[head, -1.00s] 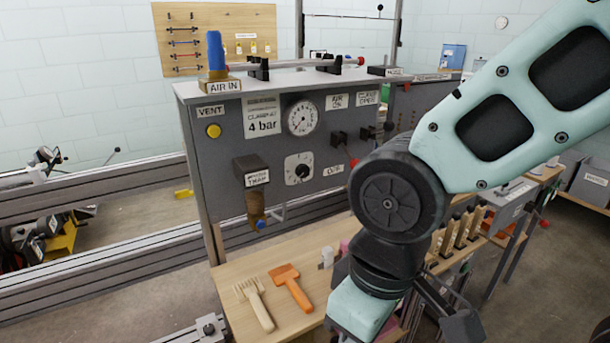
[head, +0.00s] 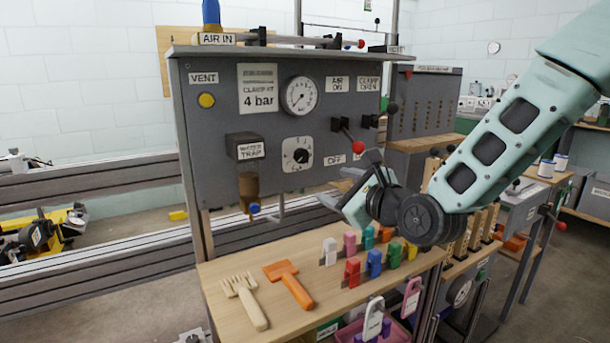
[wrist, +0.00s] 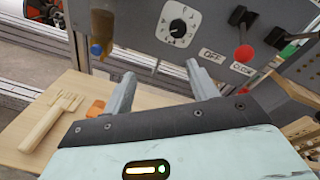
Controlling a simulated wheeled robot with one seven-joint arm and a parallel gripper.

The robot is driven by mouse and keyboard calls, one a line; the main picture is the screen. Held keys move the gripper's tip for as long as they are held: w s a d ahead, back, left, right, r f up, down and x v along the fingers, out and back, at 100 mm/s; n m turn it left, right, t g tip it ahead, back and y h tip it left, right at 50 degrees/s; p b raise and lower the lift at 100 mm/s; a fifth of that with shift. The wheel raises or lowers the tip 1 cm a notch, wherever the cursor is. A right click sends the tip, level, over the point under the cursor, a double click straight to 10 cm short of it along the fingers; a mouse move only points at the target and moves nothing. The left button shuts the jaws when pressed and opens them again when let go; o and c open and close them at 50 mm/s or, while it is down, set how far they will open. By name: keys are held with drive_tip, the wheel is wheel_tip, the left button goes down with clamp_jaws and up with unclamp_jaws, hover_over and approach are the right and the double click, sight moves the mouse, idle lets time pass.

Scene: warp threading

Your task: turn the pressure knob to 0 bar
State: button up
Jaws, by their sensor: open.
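The pressure knob (head: 300,156) is a black dial on a white square plate on the grey panel (head: 205,135), below the round gauge (head: 300,95). Its scale marks are too small to read. In the wrist view the knob (wrist: 178,29) is beyond and above the fingertips, with its white pointer toward the lower part of the dial. My gripper (wrist: 164,82) is open and empty, its two fingers reaching toward the panel. In the head view my gripper (head: 326,198) is in front of and below the knob, apart from it.
A water trap (head: 248,190) hangs left of the knob. Red-tipped levers (head: 350,140) stick out to its right. The wooden bench (head: 225,270) below holds a comb (head: 246,300), an orange brush (head: 290,284) and several coloured clips (head: 375,262).

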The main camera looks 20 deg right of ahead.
drive_tip(key=d+m+t, duration=0.1)
drive_tip(key=d+m, duration=0.1)
drive_tip(key=b, duration=0.2)
approach(303, 157)
drive_tip(key=shift+h, duration=0.3)
drive_tip(key=x, duration=0.9)
drive_tip(key=shift+a+r, duration=0.1)
drive_tip(key=shift+a, duration=0.05)
drive_tip(key=c, duration=1)
